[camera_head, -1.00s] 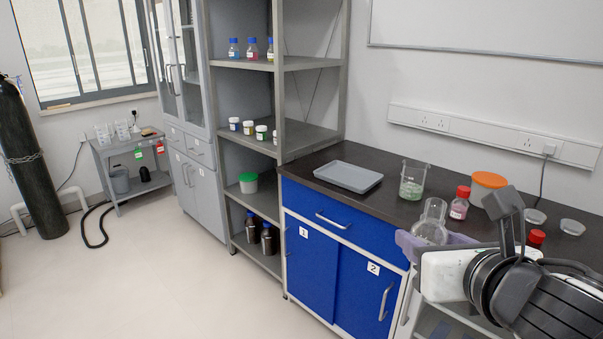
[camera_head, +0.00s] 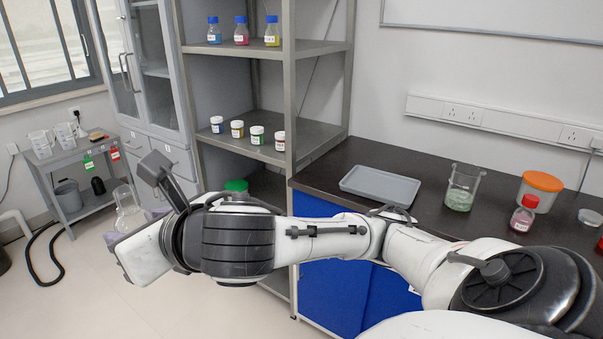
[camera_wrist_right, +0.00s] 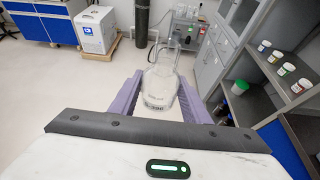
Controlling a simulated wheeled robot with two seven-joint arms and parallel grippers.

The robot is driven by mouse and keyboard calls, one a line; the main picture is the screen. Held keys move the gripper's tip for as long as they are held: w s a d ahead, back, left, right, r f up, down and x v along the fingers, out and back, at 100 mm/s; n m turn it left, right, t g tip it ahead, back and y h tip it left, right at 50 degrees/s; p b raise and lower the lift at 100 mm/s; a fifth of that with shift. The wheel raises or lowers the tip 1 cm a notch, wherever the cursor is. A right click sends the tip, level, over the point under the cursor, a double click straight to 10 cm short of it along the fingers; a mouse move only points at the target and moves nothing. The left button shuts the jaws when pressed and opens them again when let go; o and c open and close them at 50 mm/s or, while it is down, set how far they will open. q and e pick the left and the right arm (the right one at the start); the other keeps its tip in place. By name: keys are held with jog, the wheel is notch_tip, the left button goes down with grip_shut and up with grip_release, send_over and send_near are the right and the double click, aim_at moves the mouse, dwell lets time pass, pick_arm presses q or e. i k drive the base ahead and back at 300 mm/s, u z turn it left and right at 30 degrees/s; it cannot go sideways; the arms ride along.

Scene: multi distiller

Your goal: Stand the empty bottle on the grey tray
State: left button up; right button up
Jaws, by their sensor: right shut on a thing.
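The clear glass bottle (camera_head: 127,208) is upright between the fingers of my right gripper (camera_head: 132,226) at the left of the head view, over the floor. In the right wrist view the bottle (camera_wrist_right: 160,88) shows between the two purple fingers, its neck pointing away from the camera. My right gripper is shut on it. The grey tray (camera_head: 380,186) lies flat and bare on the dark counter, to the right of the gripper and well apart from it. My left gripper is not in view.
On the counter (camera_head: 330,165), a beaker with green contents (camera_head: 462,188), a red-capped bottle (camera_head: 523,215) and an orange-lidded tub (camera_head: 538,190) stand right of the tray. A grey shelf (camera_head: 310,142) with small jars is left of the counter. A trolley (camera_head: 72,165) stands at far left.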

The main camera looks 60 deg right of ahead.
aim_at(379, 187)
jog(key=z, duration=0.5)
jog(key=i, duration=1.15)
jog(key=z, duration=1.25)
jog(key=i, duration=0.2)
jog(key=z, duration=0.2)
